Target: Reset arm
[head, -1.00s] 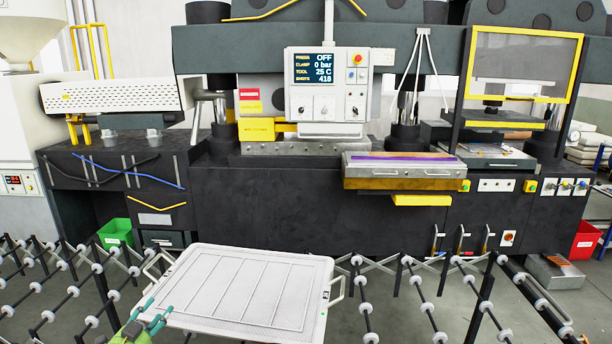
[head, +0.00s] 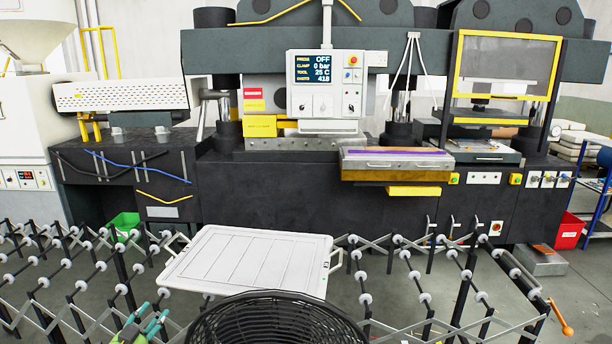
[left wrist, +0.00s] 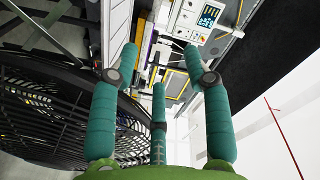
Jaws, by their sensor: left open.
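My left gripper (head: 150,318) shows at the bottom left of the head view, with teal fingers and a green palm. It is in front of the near left corner of the white lidded tray (head: 250,262), and I cannot tell its exact distance from it. In the left wrist view the fingers (left wrist: 160,68) are spread apart with nothing between them. My right gripper is out of view.
Roller conveyor frames (head: 425,295) flank the tray. Behind stands a dark press with a control panel (head: 326,84).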

